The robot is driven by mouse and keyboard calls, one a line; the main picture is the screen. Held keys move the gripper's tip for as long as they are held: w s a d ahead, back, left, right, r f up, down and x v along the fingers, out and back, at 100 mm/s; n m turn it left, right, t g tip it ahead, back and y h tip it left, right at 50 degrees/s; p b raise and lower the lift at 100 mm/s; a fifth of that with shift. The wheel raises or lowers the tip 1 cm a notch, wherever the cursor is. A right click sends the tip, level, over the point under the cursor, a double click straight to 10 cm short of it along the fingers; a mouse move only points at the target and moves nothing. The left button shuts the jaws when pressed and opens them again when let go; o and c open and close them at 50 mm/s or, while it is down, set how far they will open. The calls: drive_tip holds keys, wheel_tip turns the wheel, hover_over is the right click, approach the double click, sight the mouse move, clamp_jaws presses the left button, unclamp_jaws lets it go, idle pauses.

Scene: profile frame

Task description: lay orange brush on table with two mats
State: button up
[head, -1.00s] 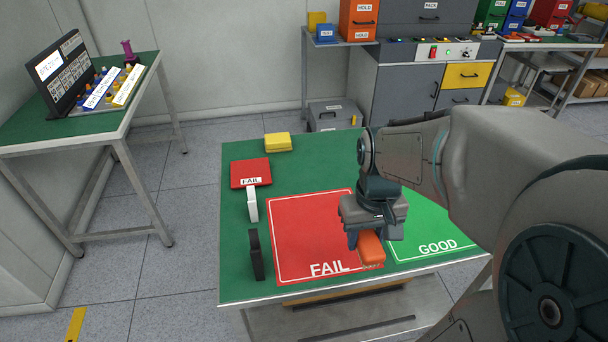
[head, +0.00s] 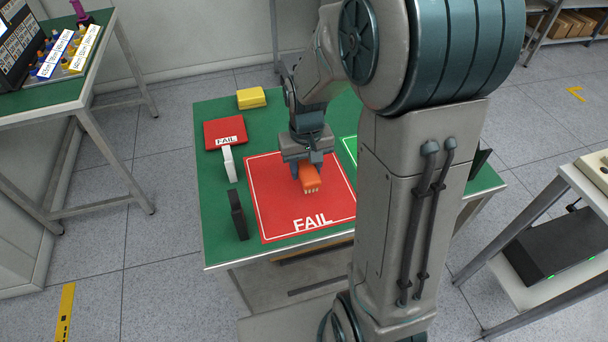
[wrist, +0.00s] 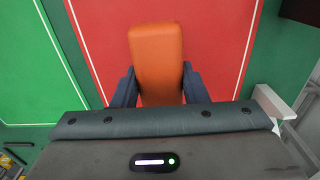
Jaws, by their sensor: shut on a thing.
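The orange brush (head: 309,180) is in my gripper, over the red FAIL mat (head: 267,211), with its pale bristle edge facing the front of the table. My gripper (head: 306,168) is shut on it. In the wrist view the brush (wrist: 157,55) sits between the two dark fingers (wrist: 158,88), with the red mat (wrist: 105,35) behind it. I cannot tell whether the brush touches the mat. The green mat (head: 350,148) is mostly hidden behind my arm; part of it shows in the wrist view (wrist: 25,70). Both mats lie on the green-topped table (head: 218,235).
Left of the red mat stand a black block (head: 238,215) and a white block (head: 228,163). A red FAIL bin (head: 222,131) and a yellow block (head: 251,97) are farther back. A side table (head: 100,88) stands left, and a cart (head: 575,215) right.

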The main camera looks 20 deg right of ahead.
drive_tip(key=shift+w+f, duration=0.1)
drive_tip(key=shift+f, duration=1.95)
drive_tip(key=shift+f, duration=0.2)
drive_tip(key=o, duration=1)
